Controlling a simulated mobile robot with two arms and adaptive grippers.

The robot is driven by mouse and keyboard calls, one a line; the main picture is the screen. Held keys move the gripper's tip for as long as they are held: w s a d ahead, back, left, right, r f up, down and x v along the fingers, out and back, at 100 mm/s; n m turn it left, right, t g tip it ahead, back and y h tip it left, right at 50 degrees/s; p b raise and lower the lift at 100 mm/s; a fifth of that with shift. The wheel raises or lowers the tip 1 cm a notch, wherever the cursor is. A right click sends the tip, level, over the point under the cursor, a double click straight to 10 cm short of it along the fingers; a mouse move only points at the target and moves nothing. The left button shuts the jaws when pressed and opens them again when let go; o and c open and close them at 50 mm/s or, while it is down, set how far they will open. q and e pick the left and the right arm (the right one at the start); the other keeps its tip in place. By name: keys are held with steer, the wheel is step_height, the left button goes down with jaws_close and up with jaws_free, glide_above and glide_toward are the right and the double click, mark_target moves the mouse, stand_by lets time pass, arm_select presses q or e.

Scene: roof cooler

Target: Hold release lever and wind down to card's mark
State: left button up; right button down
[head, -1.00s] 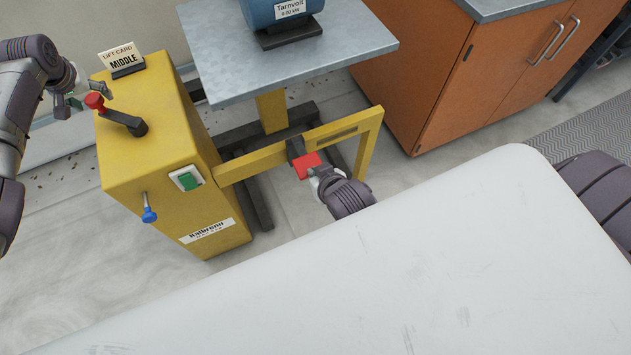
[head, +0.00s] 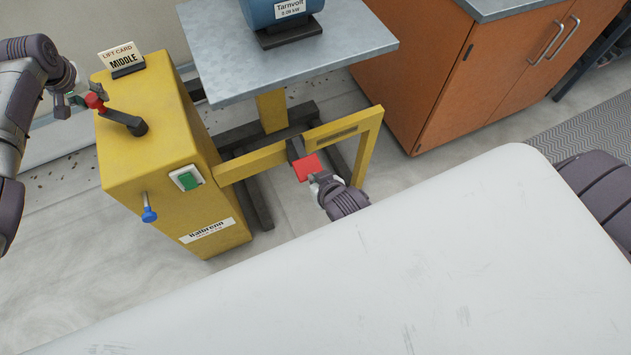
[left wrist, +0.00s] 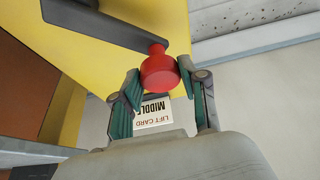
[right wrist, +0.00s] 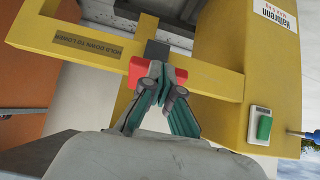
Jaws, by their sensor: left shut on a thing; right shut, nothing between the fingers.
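The yellow lift (head: 165,150) has a black crank (head: 128,122) on its top with a red knob (head: 95,102), which also shows in the left wrist view (left wrist: 160,72). My left gripper (head: 84,99) is shut on the knob, one finger on each side. The red release lever (head: 305,167) sticks out by the yellow side frame. My right gripper (right wrist: 157,72) is shut and empty, its fingertips at the lever's red pad, seemingly touching it. The lift card (head: 122,57) reads MIDDLE. The grey platform (head: 225,75) carries a blue Tarnvolt motor (head: 280,12).
A green switch (head: 188,179) and a blue knob (head: 149,214) sit on the lift's front. A label on the side frame reads HOLD DOWN TO LOWER (right wrist: 88,47). An orange cabinet (head: 450,80) stands at the right. A white surface (head: 420,260) fills the foreground.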

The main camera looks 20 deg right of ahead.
arm_select(q)
steer(key=shift+c, duration=1.1)
steer(key=shift+w+d+r, duration=0.2)
steer(key=shift+w+d, duration=0.1)
steer(key=shift+d, duration=0.05)
steer(key=shift+w+d+f, duration=0.1)
steer(key=shift+w+d, duration=0.25)
steer(key=shift+d, duration=0.1)
steer(key=o, duration=1.3)
steer(key=shift+c, duration=0.2)
steer(key=shift+f, duration=0.1)
step_height(320, 180, up, 8)
steer(key=p, duration=0.7)
steer(key=shift+a+f, duration=0.1)
